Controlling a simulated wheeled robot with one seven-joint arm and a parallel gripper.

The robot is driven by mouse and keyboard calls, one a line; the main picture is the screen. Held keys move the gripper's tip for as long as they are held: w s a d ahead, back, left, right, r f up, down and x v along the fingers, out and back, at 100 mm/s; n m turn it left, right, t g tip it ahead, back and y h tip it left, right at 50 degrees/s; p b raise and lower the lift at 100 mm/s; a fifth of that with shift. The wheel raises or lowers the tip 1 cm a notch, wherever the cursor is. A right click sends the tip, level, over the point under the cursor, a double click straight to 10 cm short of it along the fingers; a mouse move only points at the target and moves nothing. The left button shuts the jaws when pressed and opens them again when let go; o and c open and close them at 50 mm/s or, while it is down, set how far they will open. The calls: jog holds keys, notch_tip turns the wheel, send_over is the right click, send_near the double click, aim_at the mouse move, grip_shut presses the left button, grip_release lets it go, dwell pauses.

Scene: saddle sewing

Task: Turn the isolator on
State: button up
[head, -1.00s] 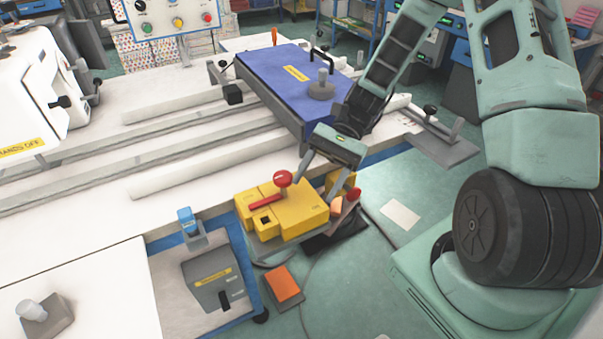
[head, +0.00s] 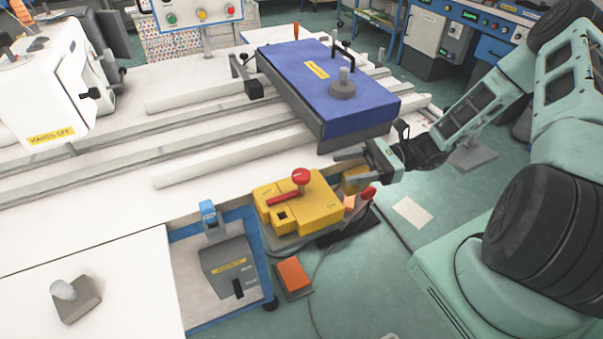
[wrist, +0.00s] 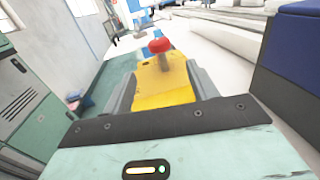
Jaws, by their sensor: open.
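The isolator is a yellow box (head: 318,212) with a red lever (head: 283,197) and a red round knob (head: 300,176) on top. It sits at the table's front edge. In the wrist view the yellow box (wrist: 163,88) and red knob (wrist: 159,46) lie straight ahead, between the grey fingers. My gripper (head: 345,169) is open and empty, to the right of the box. Its fingers point left toward the red knob, and a gap to the knob shows in the head view. The lettering on the box is too small to read.
A blue slab (head: 325,85) with a black handle lies on the white table behind my gripper. A red-tipped part (head: 368,192) is close below my gripper.

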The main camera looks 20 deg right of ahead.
aim_at(301, 178)
jog(key=a, duration=0.4)
jog(key=w+a+p, duration=0.1)
jog(key=a, duration=0.2)
jog(key=a+p, duration=0.1)
jog(key=a, duration=0.3)
jog(key=shift+w+a, duration=0.35)
jog(key=shift+w, duration=0.05)
